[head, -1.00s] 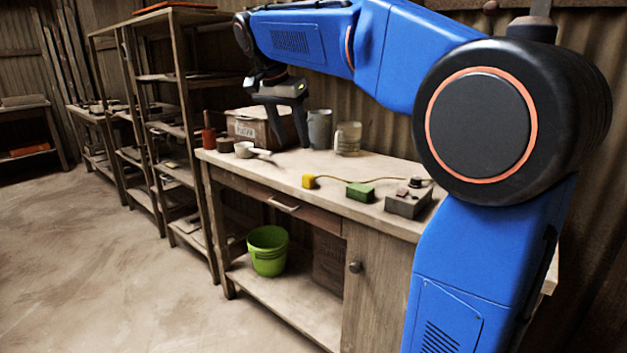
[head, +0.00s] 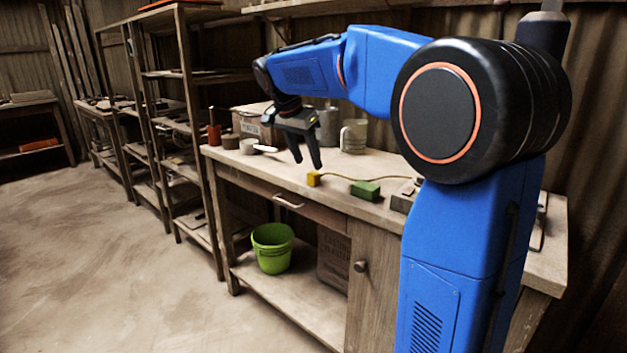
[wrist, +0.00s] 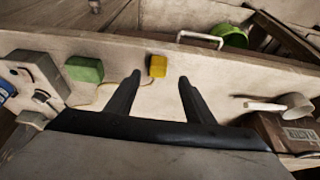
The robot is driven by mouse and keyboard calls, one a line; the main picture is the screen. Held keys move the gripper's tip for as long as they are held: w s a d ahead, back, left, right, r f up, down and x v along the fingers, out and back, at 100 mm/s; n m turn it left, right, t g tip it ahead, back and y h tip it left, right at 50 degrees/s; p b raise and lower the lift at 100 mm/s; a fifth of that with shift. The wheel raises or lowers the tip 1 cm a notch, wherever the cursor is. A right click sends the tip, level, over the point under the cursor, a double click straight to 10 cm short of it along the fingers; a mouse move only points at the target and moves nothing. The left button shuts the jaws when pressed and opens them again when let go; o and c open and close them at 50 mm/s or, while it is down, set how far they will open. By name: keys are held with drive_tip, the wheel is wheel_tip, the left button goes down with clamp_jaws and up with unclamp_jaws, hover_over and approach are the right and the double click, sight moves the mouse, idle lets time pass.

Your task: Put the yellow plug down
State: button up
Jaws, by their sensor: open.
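The yellow plug (head: 313,179) lies on the bench top (head: 262,171) near its front edge, with a thin cord running from it to the right. In the wrist view the yellow plug (wrist: 158,66) sits just beyond the fingertips, between their lines and apart from both. My gripper (head: 308,163) is open and empty, above the bench beside the plug. Its two spread fingers also show in the wrist view (wrist: 159,76).
A green block (head: 366,191) and a grey box (head: 403,198) stand right of the plug. A green bucket (head: 272,248) is on the lower shelf.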

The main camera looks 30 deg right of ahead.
sight(314, 172)
drive_tip(key=shift+x, duration=3.15)
drive_tip(key=shift+s+d, duration=0.15)
drive_tip(key=shift+s, duration=0.05)
clamp_jaws()
drive_tip(key=shift+r, duration=0.15)
